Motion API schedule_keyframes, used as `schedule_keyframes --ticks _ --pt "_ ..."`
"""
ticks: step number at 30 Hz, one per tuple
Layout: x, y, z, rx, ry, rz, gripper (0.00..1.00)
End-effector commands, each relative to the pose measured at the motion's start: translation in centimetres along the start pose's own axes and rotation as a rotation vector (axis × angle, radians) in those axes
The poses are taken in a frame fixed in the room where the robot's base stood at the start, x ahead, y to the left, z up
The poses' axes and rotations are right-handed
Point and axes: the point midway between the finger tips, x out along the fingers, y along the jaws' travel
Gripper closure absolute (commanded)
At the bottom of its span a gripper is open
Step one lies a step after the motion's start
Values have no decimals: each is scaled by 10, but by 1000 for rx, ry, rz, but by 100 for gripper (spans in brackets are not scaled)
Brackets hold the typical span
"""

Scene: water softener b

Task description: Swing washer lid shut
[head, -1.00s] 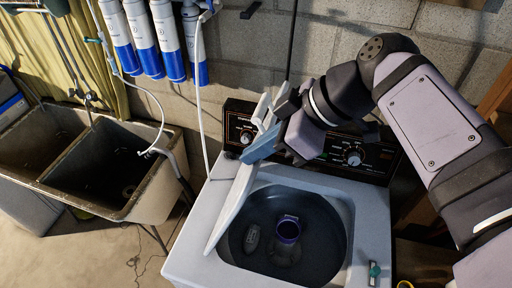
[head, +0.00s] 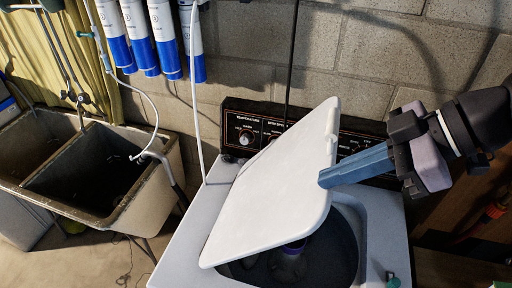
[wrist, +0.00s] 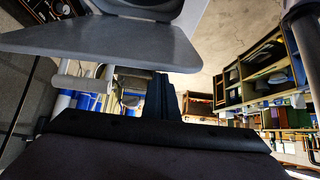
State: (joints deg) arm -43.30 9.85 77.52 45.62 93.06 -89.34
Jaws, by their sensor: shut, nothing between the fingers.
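The washer lid (head: 275,185) is a white panel in the middle of the head view. It is tilted partly open over the washer (head: 210,205), covering the left and back of the dark tub opening (head: 335,240). Inside the tub, a dark purple object (head: 293,246) is partly hidden by the lid. My gripper (head: 325,180) is shut and empty, its blue fingertips at the lid's right edge; they look to be touching it. In the wrist view, the lid (wrist: 110,42) is a grey panel above and left of the fingers (wrist: 162,95).
The control panel (head: 262,130) with knobs stands along the washer's back, against a block wall (head: 380,60). A double sink (head: 110,185) is at the left, with blue and white filter cartridges (head: 135,30) above. A green-tipped part (head: 392,280) sits on the washer's front right.

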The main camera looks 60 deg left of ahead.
Motion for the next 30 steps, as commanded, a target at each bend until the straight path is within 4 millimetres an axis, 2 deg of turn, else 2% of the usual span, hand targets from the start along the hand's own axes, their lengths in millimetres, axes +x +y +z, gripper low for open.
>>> schedule_keyframes --ticks 1,7,14,21,30 --pt "4 1 24 8 -3 3 100" --pt "-1 1 85 9 -3 3 100" --pt "3 1 162 9 -2 2 100" --pt "21 0 239 7 -2 0 100" --pt "54 0 319 3 -1 -1 100"
